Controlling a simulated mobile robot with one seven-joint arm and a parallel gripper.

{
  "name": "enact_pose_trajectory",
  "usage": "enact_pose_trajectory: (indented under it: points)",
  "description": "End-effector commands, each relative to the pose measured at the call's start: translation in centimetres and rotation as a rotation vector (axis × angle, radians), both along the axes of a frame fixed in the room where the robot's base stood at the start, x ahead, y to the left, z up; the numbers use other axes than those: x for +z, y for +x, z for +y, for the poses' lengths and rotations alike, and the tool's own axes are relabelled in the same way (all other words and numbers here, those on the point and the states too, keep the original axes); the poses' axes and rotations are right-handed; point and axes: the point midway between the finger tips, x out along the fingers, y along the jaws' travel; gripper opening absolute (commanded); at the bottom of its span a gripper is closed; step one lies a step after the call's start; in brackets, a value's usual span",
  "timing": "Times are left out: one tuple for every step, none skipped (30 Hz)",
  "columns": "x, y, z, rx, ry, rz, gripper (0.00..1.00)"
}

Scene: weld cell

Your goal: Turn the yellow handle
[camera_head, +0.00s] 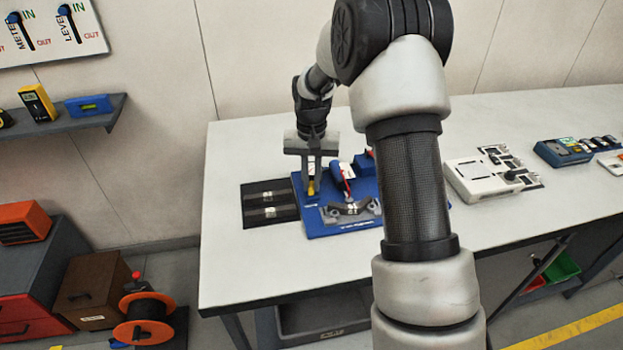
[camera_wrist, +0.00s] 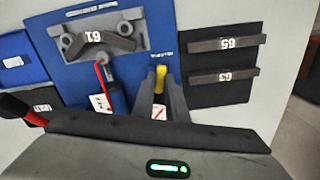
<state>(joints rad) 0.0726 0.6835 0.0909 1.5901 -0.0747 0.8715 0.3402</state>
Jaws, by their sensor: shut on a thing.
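The yellow handle (camera_head: 311,188) stands on a blue board (camera_head: 320,229) on the white workbench. In the wrist view the yellow handle (camera_wrist: 160,74) shows between the two fingertips of my gripper (camera_wrist: 159,88). My gripper (camera_head: 312,185) points down over the left part of the board and is shut on the handle. The lower part of the handle is partly hidden by the fingers. A white and red tag (camera_wrist: 158,112) shows between the fingers, nearer the palm.
A red lever (camera_wrist: 101,78) is close beside the fingers on the same board. A grey fixture (camera_wrist: 75,45) holds a dark bent part (camera_wrist: 100,42). A black mat (camera_head: 256,221) with two dark bars lies left of the board. A white device (camera_head: 478,184) stands farther right.

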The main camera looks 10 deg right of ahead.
Motion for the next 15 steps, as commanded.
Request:
enact_pose_trajectory:
  points:
    - [0.13, 0.02, 0.04, 0.037, 0.001, 0.000, 0.00]
    - [0.12, 0.02, 0.04, 0.061, 0.001, 0.000, 0.00]
    - [0.12, 0.02, 0.03, 0.090, 0.001, 0.000, 0.00]
    - [0.12, 0.02, 0.03, 0.111, 0.001, 0.000, 0.00]
    - [0.11, 0.02, 0.02, 0.130, 0.000, 0.000, 0.00]
    - [0.11, 0.02, 0.02, 0.156, 0.000, 0.000, 0.00]
    - [0.11, 0.02, 0.02, 0.173, 0.000, 0.000, 0.00]
    - [0.11, 0.02, 0.02, 0.189, 0.000, 0.000, 0.00]
    - [0.10, 0.02, 0.02, 0.209, 0.000, 0.000, 0.00]
    - [0.10, 0.02, 0.02, 0.223, 0.000, 0.000, 0.00]
    - [0.10, 0.02, 0.03, 0.235, 0.000, 0.000, 0.00]
    - [0.10, 0.02, 0.03, 0.250, 0.000, 0.000, 0.00]
    - [0.10, 0.02, 0.03, 0.259, 0.000, 0.000, 0.00]
    - [0.10, 0.02, 0.03, 0.268, 0.000, 0.000, 0.00]
    - [0.09, 0.02, 0.03, 0.279, 0.001, 0.000, 0.00]
